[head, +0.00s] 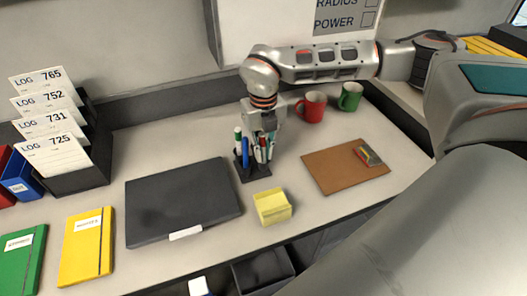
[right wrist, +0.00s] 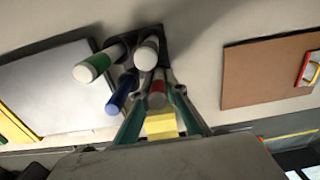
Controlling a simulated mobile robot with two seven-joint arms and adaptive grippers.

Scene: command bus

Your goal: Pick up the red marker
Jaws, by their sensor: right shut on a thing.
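The red marker (right wrist: 157,90) stands between the fingers of my right gripper (right wrist: 160,95) in the right wrist view. My right gripper (head: 263,145) is shut on it, pointing down over the black marker holder (head: 254,172) in the head view. The marker's lower end is hidden, so I cannot tell whether it still rests in the holder. Beside it are a blue marker (right wrist: 121,92), a green-banded marker (right wrist: 95,65) and a white-ended marker (right wrist: 147,52). My left gripper is not in view.
A dark laptop (head: 182,200) lies left of the holder, and a yellow note pad (head: 272,206) in front. A clipboard-like brown board (head: 335,172) lies to the right. Red (head: 311,106) and green (head: 349,97) mugs stand behind. A log rack (head: 85,175) is at far left.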

